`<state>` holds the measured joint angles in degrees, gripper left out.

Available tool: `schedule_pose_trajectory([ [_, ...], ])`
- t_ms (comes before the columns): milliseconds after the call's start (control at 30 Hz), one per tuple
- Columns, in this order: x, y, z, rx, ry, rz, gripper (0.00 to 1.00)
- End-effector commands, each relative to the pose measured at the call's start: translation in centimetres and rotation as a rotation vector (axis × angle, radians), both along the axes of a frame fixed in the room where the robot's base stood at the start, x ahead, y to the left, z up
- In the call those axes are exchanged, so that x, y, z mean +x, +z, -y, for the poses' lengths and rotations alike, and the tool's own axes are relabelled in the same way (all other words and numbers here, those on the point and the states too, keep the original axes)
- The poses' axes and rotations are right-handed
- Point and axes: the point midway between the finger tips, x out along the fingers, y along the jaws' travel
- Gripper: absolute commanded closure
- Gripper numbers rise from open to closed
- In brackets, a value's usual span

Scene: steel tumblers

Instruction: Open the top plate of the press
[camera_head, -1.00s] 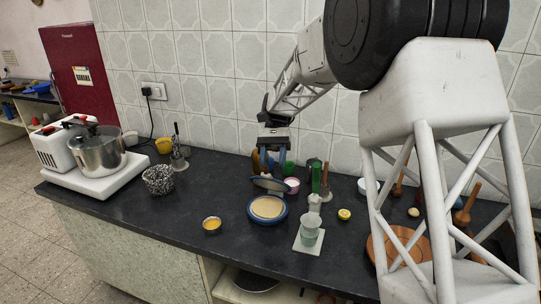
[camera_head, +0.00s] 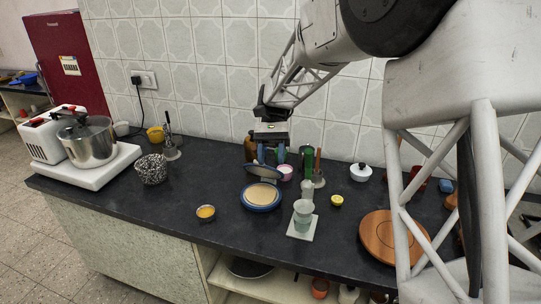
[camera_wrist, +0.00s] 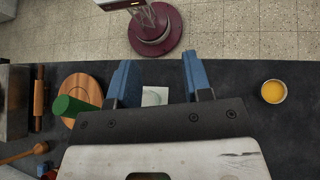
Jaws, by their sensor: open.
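The press is a blue round base (camera_head: 261,208) holding a pale disc, on the dark counter. Its round top plate (camera_head: 263,171) is raised behind the base and tilted, seen nearly edge-on. My gripper (camera_head: 271,157) is open with blue fingers, just above and behind the raised plate; whether they touch it I cannot tell. In the wrist view the open fingers (camera_wrist: 158,80) are apart with nothing visible between their tips. The press does not show in that view.
A white board (camera_head: 303,228) with a glass cup stands right of the press. A small orange-filled bowl (camera_head: 206,212) is front left. A green bottle (camera_head: 308,163) and a pink cup (camera_head: 285,172) stand close to my gripper. A wooden round board (camera_head: 383,238) lies right.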

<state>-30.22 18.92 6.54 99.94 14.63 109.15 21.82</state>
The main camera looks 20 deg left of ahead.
Motion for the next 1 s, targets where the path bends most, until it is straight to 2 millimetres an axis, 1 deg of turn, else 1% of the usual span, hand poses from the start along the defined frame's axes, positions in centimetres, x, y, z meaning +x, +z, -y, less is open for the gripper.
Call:
schedule_pose_trajectory([
  [133, 0.0, 0.0, 0.0, 0.000, 0.000, 0.000, 0.55],
  [300, 0.0, -0.2, -0.1, 0.002, -0.003, 0.009, 0.81],
  [433, -0.2, -1.1, -0.6, 0.012, -0.016, 0.048, 1.00],
  [567, -0.4, -2.7, -1.5, 0.030, -0.045, 0.123, 1.00],
  [800, -0.5, -7.1, -4.0, 0.087, -0.140, 0.338, 1.00],
  [1000, -0.2, -9.9, -6.0, 0.137, -0.222, 0.499, 1.00],
])
